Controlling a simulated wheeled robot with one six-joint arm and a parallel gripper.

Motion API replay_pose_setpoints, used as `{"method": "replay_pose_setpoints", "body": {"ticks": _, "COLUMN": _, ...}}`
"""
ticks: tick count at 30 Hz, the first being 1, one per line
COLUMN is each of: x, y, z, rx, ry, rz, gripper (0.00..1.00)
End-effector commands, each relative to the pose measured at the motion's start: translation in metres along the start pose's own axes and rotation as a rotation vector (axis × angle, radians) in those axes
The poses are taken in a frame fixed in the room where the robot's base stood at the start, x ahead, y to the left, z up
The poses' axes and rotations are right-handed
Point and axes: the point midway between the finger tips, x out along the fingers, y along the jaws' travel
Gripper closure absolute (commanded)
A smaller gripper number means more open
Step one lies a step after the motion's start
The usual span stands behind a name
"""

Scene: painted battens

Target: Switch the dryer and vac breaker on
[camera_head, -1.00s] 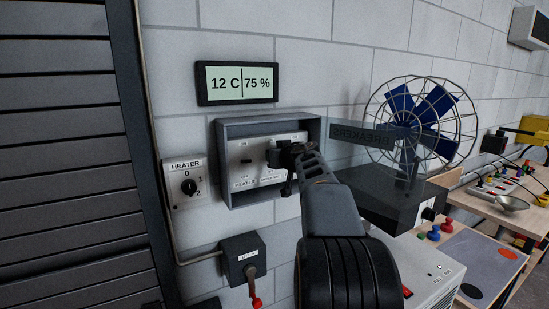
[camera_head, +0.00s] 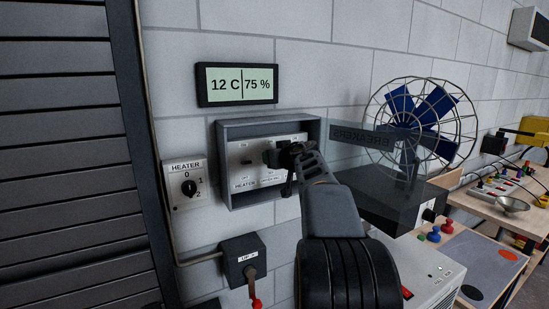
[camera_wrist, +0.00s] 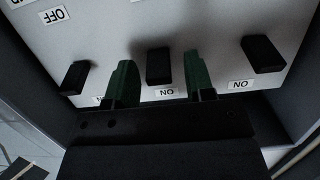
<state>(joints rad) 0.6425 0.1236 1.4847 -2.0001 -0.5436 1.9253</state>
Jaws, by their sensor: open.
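The breaker box (camera_head: 222,150) is a grey open-fronted box on the wall with a pale panel inside. In the wrist view three black breaker levers show, upside down. My gripper (camera_wrist: 155,80) is open, with one green finger on each side of the middle lever (camera_wrist: 158,66); whether either touches it I cannot tell. An ON label is below this lever in that view. In the head view my gripper (camera_head: 280,157) hides the middle and right part of the panel. The heater breaker (camera_head: 247,161) shows left of my gripper. The dryer and vac name is not clearly readable.
A see-through cover lettered BREAKERS (camera_head: 352,137) stands out at the box's right. A heater dial (camera_head: 188,188) is at its left, a display (camera_head: 237,84) above. A caged fan (camera_head: 420,118) stands at the right. In the wrist view outer levers (camera_wrist: 75,78) (camera_wrist: 263,53) flank the gripper.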

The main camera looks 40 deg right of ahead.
Motion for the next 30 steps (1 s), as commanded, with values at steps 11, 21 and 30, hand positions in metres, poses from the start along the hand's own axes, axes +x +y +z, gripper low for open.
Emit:
{"method": "replay_pose_setpoints", "body": {"ticks": 11, "x": -0.033, "y": 0.000, "z": 0.000, "rx": -0.001, "ry": 0.003, "rz": 0.003, "gripper": 0.51}}
{"method": "replay_pose_setpoints", "body": {"ticks": 21, "x": -0.101, "y": 0.001, "z": 0.000, "rx": -0.001, "ry": 0.001, "rz": 0.003, "gripper": 0.51}}
{"method": "replay_pose_setpoints", "body": {"ticks": 30, "x": -0.134, "y": 0.001, "z": 0.000, "rx": 0.000, "ry": 0.001, "rz": 0.002, "gripper": 0.51}}
